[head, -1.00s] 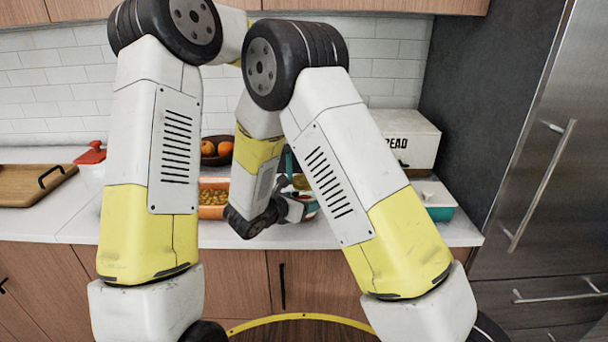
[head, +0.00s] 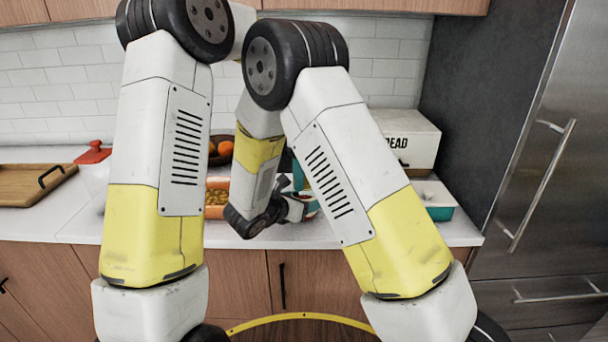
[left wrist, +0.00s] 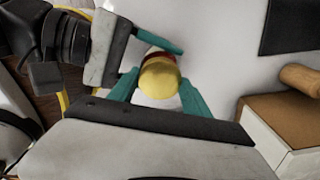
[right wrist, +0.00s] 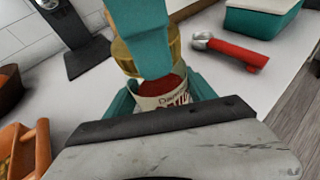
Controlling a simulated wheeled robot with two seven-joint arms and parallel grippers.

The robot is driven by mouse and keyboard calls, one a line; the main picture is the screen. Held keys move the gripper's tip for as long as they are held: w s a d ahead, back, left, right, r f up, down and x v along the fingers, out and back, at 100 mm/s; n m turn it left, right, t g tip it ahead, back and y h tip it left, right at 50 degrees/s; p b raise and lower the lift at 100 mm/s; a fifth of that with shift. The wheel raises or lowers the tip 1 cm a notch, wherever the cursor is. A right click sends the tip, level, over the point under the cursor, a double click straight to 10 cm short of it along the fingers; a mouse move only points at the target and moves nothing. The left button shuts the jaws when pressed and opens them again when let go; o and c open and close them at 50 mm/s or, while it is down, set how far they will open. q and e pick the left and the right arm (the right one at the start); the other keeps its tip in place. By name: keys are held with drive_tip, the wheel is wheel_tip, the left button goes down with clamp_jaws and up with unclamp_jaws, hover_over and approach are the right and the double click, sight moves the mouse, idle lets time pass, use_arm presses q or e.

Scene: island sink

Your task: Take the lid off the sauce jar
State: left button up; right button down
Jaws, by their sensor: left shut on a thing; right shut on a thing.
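The sauce jar (right wrist: 165,97) has a white label with red lettering, and red shows at its top in the right wrist view. My right gripper (right wrist: 163,90) is shut on the jar's body. The gold lid (right wrist: 173,42) is above the jar, partly hidden behind a teal finger of my left gripper. In the left wrist view the gold lid (left wrist: 160,78) is between the teal fingers of my left gripper (left wrist: 158,88), which is shut on it. Red shows beside the lid there. I cannot tell whether lid and jar still touch. My arms hide most of this in the head view.
A red-handled tool (right wrist: 235,50) and a teal container (right wrist: 262,18) lie on the white counter. An orange dish (head: 217,183) and a fruit bowl (head: 219,159) are close by. A bread box (head: 410,140) stands at the right. A cutting board (head: 35,183) lies at the left.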

use_arm(q)
drive_tip(key=o, duration=1.5)
drive_tip(key=shift+o, duration=0.2)
wheel_tip(320, 180, up, 4)
drive_tip(key=shift+r, duration=0.3)
drive_tip(key=shift+c, duration=0.5)
drive_tip(key=m, duration=0.1)
drive_tip(key=r+m, duration=0.1)
drive_tip(key=m, duration=0.1)
drive_tip(key=shift+m, duration=0.3)
wheel_tip(320, 180, up, 2)
drive_tip(key=m, duration=0.5)
drive_tip(key=shift+f+m, duration=0.15)
drive_tip(key=shift+m, duration=0.15)
wheel_tip(320, 180, down, 7)
drive_tip(key=shift+f, duration=0.15)
